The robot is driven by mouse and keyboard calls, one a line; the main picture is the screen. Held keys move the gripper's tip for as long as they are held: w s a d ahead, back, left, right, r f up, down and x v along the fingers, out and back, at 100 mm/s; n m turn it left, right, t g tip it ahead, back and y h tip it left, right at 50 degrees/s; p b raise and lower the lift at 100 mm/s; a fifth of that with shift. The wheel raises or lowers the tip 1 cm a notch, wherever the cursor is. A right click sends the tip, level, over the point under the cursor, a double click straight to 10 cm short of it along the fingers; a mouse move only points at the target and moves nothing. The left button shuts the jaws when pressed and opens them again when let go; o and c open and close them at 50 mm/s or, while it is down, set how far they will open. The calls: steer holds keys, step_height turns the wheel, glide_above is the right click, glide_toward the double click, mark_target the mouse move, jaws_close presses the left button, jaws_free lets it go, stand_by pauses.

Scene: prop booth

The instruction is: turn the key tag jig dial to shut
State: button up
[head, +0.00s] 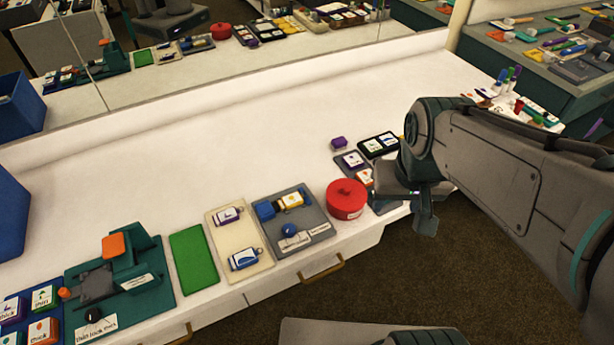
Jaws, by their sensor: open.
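A grey board (312,222), which appears to be the key tag jig, lies near the front edge of the white counter. It carries a blue block (265,210) with a yellow, white-labelled tag (291,200) beside it. A round blue dial (289,230) sits at its front, next to a small white label (296,241) too small to read, so its setting cannot be told. My gripper (408,208) is open, right of the jig and the red tin, near the counter's front edge. It is apart from the dial, and my arm hides part of it.
A red round tin (346,199) stands between the jig and my gripper. Left of the jig are a cream tray (240,262) with two tags, a green mat (194,261) and a teal device (135,270). Dark trays (379,145) sit behind my gripper. The counter's back is clear before a mirror.

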steer(key=w+a+f+n+g, duration=0.1)
steer(key=w+a, duration=0.2)
steer(key=a, duration=0.2)
steer(key=w+a+f+n, duration=0.1)
steer(key=w+a+n, duration=0.1)
steer(key=a, duration=0.3)
steer(key=n+g, duration=0.1)
steer(key=n, duration=0.1)
glide_above(289, 228)
step_height(289, 228, down, 4)
step_height(289, 228, down, 14)
steer(key=shift+r+b, duration=0.25)
steer(key=shift+b, duration=0.25)
steer(key=c, duration=1)
